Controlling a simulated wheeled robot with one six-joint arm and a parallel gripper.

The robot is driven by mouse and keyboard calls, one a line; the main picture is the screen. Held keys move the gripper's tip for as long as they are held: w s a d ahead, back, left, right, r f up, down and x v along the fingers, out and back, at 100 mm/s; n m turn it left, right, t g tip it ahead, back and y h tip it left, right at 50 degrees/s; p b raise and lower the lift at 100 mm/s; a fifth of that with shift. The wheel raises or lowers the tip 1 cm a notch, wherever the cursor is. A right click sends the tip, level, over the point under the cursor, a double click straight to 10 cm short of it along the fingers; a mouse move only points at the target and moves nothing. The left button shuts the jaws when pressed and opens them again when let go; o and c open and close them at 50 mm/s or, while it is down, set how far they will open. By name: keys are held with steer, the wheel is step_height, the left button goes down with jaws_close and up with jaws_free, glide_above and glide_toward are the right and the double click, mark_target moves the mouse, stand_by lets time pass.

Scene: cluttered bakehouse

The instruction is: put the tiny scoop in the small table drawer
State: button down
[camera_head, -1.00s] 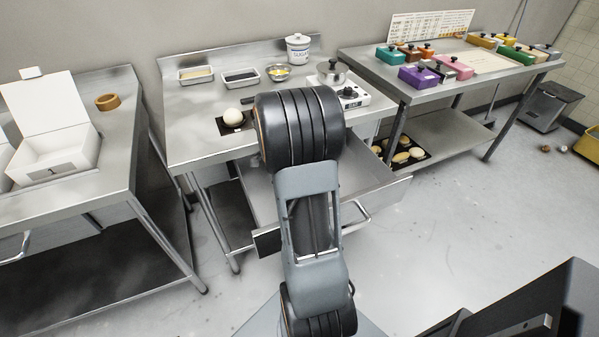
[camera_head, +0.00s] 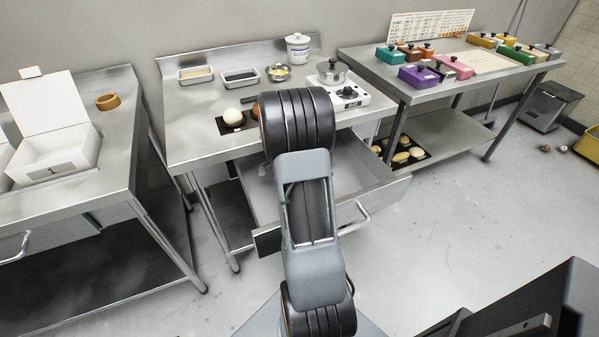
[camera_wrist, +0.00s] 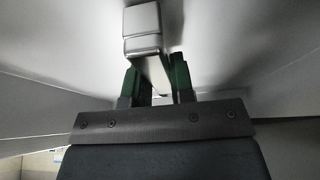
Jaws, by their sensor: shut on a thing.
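The small table drawer (camera_head: 379,199) is pulled open under the middle steel table in the head view, its metal floor partly hidden by my arm. In the wrist view my gripper (camera_wrist: 156,72) has its green-lined fingers shut on the tiny scoop (camera_wrist: 142,28), a shiny metal piece with a squarish end beyond the fingertips. Pale metal surfaces, apparently the drawer's floor and walls, surround it there. I cannot tell whether the scoop touches the floor. My arm hides gripper and scoop in the head view.
The middle table (camera_head: 195,146) carries a dough ball (camera_head: 232,116), metal trays, a bowl, a sugar jar (camera_head: 298,48) and a pot (camera_head: 331,72) by a white scale or burner. A box stands on the left table. Colored boxes stand on the right table.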

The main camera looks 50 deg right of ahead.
steer(key=c, duration=1)
jaws_free()
steer(key=v, duration=1.2)
steer(key=shift+s+a+r+n+t+y+p, duration=0.15)
steer(key=shift+s+a+r+n+t+y, duration=0.5)
steer(key=shift+s+a+n, duration=2.2)
steer(key=shift+s+a+r+n+t+y+p, duration=0.15)
steer(key=shift+s+a+r+n+t+y, duration=0.5)
steer(key=shift+a+n, duration=4.5)
steer(key=shift+s+a+r+n+t+y+p, duration=0.15)
steer(key=shift+s+a+n+t+y, duration=0.9)
steer(key=shift+a+n, duration=2.95)
steer(key=shift+s+a+m+h, duration=0.25)
steer(key=shift+s+a+m, duration=0.2)
steer(key=shift+a+m, duration=0.35)
